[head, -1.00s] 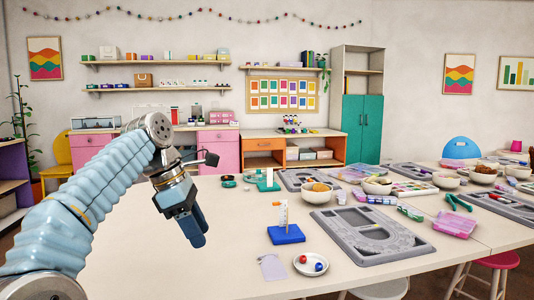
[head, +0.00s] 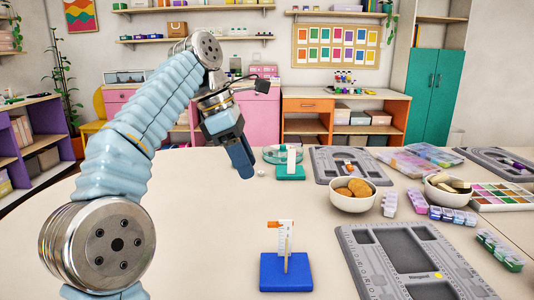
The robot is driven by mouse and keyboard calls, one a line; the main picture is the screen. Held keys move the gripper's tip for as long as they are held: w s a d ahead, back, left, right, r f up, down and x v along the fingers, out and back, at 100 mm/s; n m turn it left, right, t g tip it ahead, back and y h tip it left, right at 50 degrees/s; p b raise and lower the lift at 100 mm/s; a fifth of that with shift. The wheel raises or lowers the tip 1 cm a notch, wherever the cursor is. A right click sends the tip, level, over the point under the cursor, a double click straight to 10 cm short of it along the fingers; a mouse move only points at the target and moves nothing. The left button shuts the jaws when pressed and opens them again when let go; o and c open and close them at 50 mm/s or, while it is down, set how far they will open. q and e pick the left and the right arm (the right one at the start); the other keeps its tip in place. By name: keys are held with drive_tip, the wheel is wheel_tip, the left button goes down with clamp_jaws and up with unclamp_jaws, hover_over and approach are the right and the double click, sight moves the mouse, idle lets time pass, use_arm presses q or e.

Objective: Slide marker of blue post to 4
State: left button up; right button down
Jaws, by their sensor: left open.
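The blue post has a square blue base (head: 286,273) on the table, with an upright white scale (head: 284,240) on it. An orange marker (head: 273,224) sits near the top of the scale and sticks out to the left. The numbers are too small to read. My left gripper (head: 245,172) hangs in the air behind and to the left of the blue post, pointing down. It is open, empty and apart from the post. My right gripper is out of the frame.
A grey bead board (head: 354,262) lies right of the post. A bowl of cookies (head: 352,204) stands behind it. A green-based post (head: 290,172) and a round clear dish (head: 276,155) are farther back. The table (head: 205,240) left of the blue post is clear.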

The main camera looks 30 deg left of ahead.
sight(275, 223)
use_arm(q)
drive_tip(key=x, duration=1.3)
drive_tip(key=shift+w+d+f, duration=0.15)
drive_tip(key=shift+w+f, duration=0.05)
drive_tip(key=shift+f, duration=0.1)
drive_tip(key=shift+c, duration=0.4)
clamp_jaws()
drive_tip(key=shift+f, duration=0.1)
drive_tip(key=shift+f+b, duration=1.5)
drive_tip(key=shift+f, duration=0.85)
drive_tip(key=shift+o, duration=0.2)
unclamp_jaws()
